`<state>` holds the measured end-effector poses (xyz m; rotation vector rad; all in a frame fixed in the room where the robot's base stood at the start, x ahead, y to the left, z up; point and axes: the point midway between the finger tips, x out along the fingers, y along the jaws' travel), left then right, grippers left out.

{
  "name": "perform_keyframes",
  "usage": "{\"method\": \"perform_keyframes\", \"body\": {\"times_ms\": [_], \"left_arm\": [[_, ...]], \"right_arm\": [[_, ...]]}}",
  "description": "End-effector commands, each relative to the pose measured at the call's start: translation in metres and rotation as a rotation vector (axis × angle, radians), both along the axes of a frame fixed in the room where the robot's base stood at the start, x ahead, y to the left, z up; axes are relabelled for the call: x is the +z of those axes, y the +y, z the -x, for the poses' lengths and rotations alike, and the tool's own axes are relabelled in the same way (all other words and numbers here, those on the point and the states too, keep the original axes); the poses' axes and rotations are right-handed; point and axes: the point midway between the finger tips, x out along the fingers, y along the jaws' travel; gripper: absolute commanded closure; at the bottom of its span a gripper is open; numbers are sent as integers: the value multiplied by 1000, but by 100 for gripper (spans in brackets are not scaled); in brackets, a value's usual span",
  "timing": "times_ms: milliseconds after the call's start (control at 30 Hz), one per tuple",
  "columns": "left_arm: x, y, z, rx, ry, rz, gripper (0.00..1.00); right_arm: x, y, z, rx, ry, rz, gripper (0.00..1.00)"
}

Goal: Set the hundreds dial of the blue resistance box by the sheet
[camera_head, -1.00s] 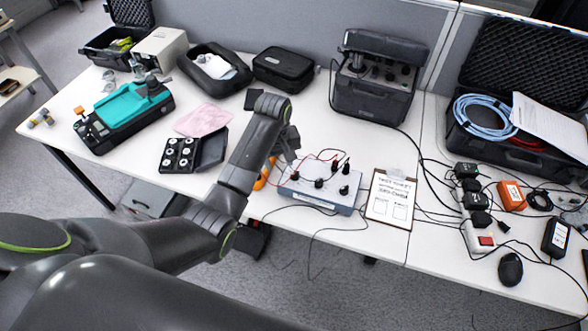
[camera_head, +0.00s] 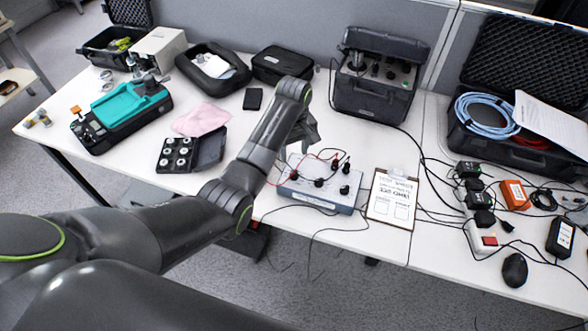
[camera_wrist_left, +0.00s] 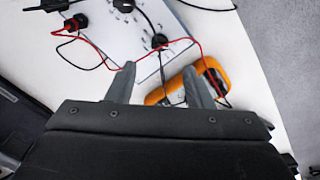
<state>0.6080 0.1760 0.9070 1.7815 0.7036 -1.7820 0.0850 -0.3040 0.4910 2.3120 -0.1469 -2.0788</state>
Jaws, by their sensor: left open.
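The blue resistance box (camera_head: 318,201) stands near the table's front edge, with black knobs and red and black leads on its pale top. The sheet (camera_head: 392,200) lies on a clipboard just right of it; its print is too small to read. My left gripper (camera_head: 304,139) is over the table behind the box's left part, partly hidden by my arm. In the left wrist view the box (camera_wrist_left: 118,38) lies beyond the open, empty fingers (camera_wrist_left: 159,76), with a black knob (camera_wrist_left: 159,40) ahead of them. Which knob is the hundreds dial cannot be told. My right gripper is not in view.
An orange-cased meter (camera_wrist_left: 208,78) lies beside the box, near the right finger in the wrist view. A black instrument case (camera_head: 372,95) stands behind. Cables and adapters (camera_head: 482,200) crowd the right. A dark case of round pieces (camera_head: 178,154) and a pink cloth (camera_head: 201,119) lie left.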

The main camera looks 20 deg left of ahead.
Motion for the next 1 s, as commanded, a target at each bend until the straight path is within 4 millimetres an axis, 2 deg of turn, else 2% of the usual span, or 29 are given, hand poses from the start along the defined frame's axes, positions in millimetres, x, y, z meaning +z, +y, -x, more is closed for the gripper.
{"method": "perform_keyframes", "body": {"times_ms": [200, 400, 600, 867, 900, 1000], "left_arm": [[-47, 0, 1, -1, 5, -1, 53], [-74, 0, 0, -1, 2, -1, 53], [-85, 0, 0, -1, 0, 0, 53], [-86, 0, 0, -1, 0, 0, 53], [-86, 0, 0, -1, 0, 0, 55], [-86, 0, 0, -1, 0, 0, 68]], "right_arm": [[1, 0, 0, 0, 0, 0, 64], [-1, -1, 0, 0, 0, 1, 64], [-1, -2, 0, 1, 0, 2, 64], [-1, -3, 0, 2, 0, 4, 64], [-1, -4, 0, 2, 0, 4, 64], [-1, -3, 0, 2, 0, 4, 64]]}}
